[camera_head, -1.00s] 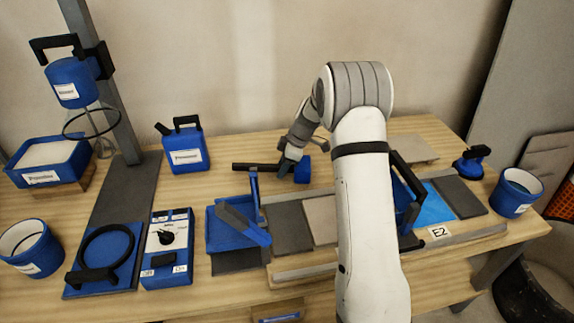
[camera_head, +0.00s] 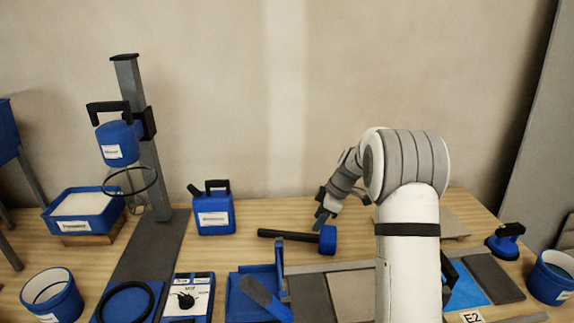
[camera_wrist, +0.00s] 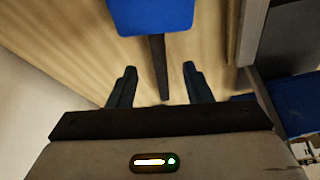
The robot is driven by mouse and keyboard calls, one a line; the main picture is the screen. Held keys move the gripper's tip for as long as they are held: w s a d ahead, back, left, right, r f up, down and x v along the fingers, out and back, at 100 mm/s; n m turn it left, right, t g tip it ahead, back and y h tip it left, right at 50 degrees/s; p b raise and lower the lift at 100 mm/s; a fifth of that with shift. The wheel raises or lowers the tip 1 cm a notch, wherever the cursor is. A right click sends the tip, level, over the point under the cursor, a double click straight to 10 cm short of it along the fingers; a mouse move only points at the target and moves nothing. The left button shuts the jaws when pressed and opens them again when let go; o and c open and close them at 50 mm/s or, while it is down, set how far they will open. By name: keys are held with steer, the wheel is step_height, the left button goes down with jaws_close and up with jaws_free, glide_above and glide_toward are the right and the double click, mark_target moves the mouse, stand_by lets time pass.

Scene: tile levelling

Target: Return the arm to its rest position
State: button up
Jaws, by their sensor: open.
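My gripper (camera_head: 322,217) is open and empty, just above and behind the head of a mallet (camera_head: 327,240) in the head view. The mallet lies on the wooden bench with its black handle (camera_head: 285,235) pointing left. In the wrist view my gripper (camera_wrist: 159,78) shows two dark fingers spread apart. The mallet's blue head (camera_wrist: 150,15) is at the top there, and its handle runs down between the fingers without visible contact. My arm is bent over the right side of the bench and hides part of the tile area.
A blue jug (camera_head: 214,208) and a stand (camera_head: 150,150) with a blue container are left of the mallet. A blue trowel (camera_head: 265,298) is in front. A suction cup (camera_head: 505,241) and a blue bucket (camera_head: 552,278) are at the right. The wall behind is bare.

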steer(key=s+a+r+m+h+p, duration=0.2)
steer(key=s+r+m+p, duration=0.6)
steer(key=s+r, duration=1)
steer(key=s+r+m+h+p, duration=0.1)
steer(key=s+r+m+p, duration=0.2)
steer(key=s, duration=0.6)
steer(key=s+r+m+t+h+p, duration=0.1)
steer(key=s+r+m+p, duration=0.3)
steer(key=s+r+p, duration=0.3)
steer(key=shift+s+d+r+t, duration=0.3)
steer(key=shift+s+r, duration=0.2)
steer(key=shift+s, duration=0.4)
